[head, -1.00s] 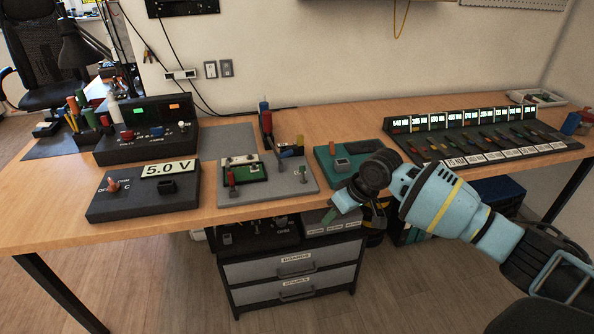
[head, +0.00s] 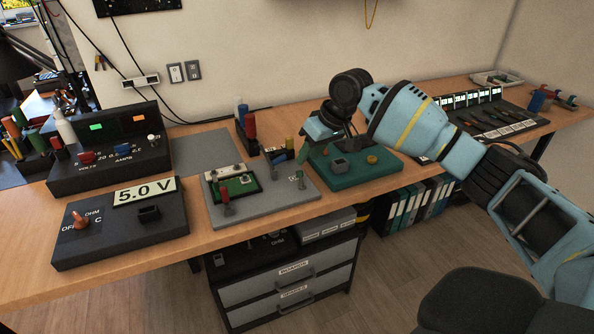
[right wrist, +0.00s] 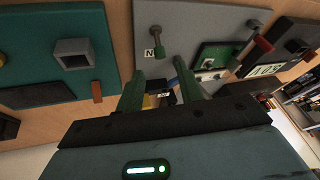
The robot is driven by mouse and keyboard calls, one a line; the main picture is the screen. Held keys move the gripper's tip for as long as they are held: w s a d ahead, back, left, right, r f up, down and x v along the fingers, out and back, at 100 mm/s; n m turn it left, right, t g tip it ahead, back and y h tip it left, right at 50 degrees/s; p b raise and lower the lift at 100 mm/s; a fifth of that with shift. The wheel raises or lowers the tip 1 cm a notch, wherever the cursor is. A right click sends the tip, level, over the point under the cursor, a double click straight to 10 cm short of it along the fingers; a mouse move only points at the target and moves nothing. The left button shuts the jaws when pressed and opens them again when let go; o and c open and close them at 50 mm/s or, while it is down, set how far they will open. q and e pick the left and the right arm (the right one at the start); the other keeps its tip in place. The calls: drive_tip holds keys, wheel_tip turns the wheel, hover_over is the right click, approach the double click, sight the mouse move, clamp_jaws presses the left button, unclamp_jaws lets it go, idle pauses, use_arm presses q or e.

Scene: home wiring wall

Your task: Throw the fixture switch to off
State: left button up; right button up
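A grey fixture board (head: 272,204) lies on the bench and carries a green circuit board (head: 238,187). A small upright lever switch (head: 300,180) stands near its right edge. In the right wrist view this lever (right wrist: 158,45) stands by a partly visible white label with an N. My right gripper (head: 303,151) hangs just behind the lever, near the border of the grey and teal boards. Its two green fingers (right wrist: 160,92) are apart in the right wrist view, with nothing held between them. I cannot tell which way the lever is set. My left gripper is not in view.
A teal board (head: 352,181) with a grey socket lies to the right. A red-handled clamp (head: 226,203) stands at the grey board's front left. A black meter box (head: 125,233) reading 5.0 V and a power supply (head: 110,165) are to the left.

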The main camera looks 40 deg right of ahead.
sight(301, 180)
drive_tip(key=b+x, duration=0.1)
drive_tip(key=x, duration=0.6)
drive_tip(key=shift+a, duration=0.1)
clamp_jaws()
